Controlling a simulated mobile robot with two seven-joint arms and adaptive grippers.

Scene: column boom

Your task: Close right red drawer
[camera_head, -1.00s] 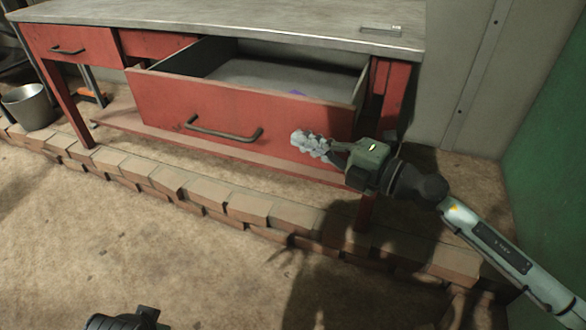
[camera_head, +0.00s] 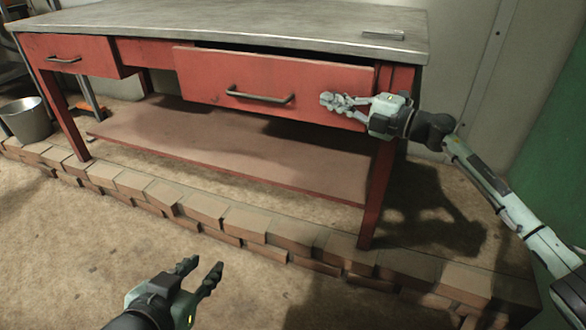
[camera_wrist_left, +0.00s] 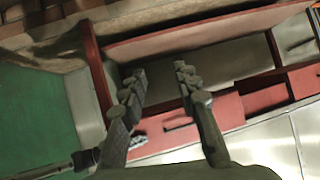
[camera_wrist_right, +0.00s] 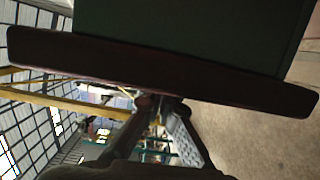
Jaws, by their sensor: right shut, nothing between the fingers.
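The right red drawer (camera_head: 215,78) of the workbench has a dark bar handle (camera_head: 260,96) and stands slightly out, with a narrow dark gap under the tabletop. My right gripper (camera_head: 326,99) is shut and empty, its fingertips at the drawer front, right of the handle; they look to be touching it. In the right wrist view a dark reddish panel (camera_wrist_right: 180,75), apparently the drawer front, crosses just beyond the fingers. My left gripper (camera_head: 203,266) is open and empty, low in front of the bench. The left wrist view shows its spread fingers (camera_wrist_left: 158,82).
The metal tabletop (camera_head: 230,25) overhangs the drawers. A left red drawer (camera_head: 85,58) appears shut. A lower shelf (camera_head: 230,150) and a brick edge (camera_head: 190,210) lie below. A bucket (camera_head: 27,120) stands at left, a green wall (camera_head: 555,160) at right.

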